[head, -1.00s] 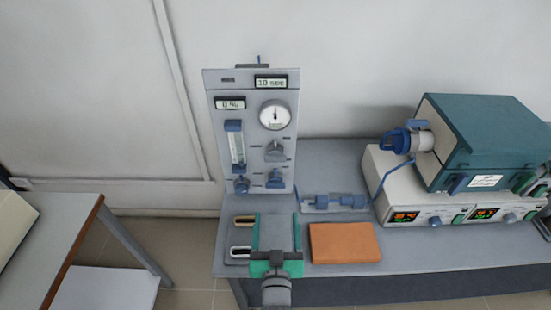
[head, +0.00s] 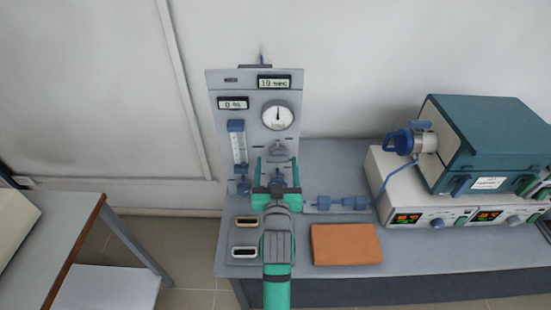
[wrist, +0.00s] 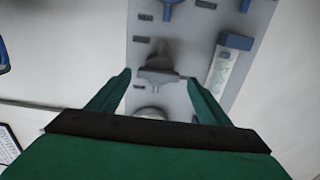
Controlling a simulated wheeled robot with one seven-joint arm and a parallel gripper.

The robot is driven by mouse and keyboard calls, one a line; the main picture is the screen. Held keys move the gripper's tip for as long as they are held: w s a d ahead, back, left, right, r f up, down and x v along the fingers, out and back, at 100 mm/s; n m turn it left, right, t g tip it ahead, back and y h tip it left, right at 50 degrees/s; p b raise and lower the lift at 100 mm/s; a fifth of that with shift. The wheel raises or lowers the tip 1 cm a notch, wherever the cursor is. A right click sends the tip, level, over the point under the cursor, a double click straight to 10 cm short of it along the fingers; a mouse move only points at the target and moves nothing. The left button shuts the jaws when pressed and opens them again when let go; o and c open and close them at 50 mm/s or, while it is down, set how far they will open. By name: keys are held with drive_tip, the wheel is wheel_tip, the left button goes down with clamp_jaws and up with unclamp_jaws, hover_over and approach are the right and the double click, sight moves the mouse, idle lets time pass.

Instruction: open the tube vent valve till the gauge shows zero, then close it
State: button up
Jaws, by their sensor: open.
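The grey upright panel (head: 218,130) carries a round white gauge (head: 278,115); its needle points roughly up, and its scale is too small to read. Below the gauge is a grey valve knob (head: 277,150), with a blue knob (head: 277,174) lower down, partly hidden by my gripper. I cannot read which is labelled tube vent. My gripper (head: 277,162) is open and empty in front of the panel. In the wrist view, the grey knob (wrist: 158,66) appears between the green fingertips (wrist: 158,78), with no clear contact. The gauge (wrist: 151,113) is partly hidden there.
A blue flowmeter (head: 237,145) and another blue knob (head: 243,187) are on the panel's left. Blue tube fittings (head: 337,203) and an orange-brown block (head: 345,244) lie on the bench (head: 400,250). A teal furnace (head: 485,135) stands at right. The wall behind is bare.

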sight(277, 161)
drive_tip(key=shift+w+d, duration=0.15)
drive_tip(key=shift+w, duration=0.6)
drive_tip(key=shift+w+d, duration=0.15)
drive_tip(key=shift+w, duration=0.6)
drive_tip(key=shift+a, duration=0.1)
drive_tip(key=c, duration=1)
drive_tip(key=shift+c, duration=0.2)
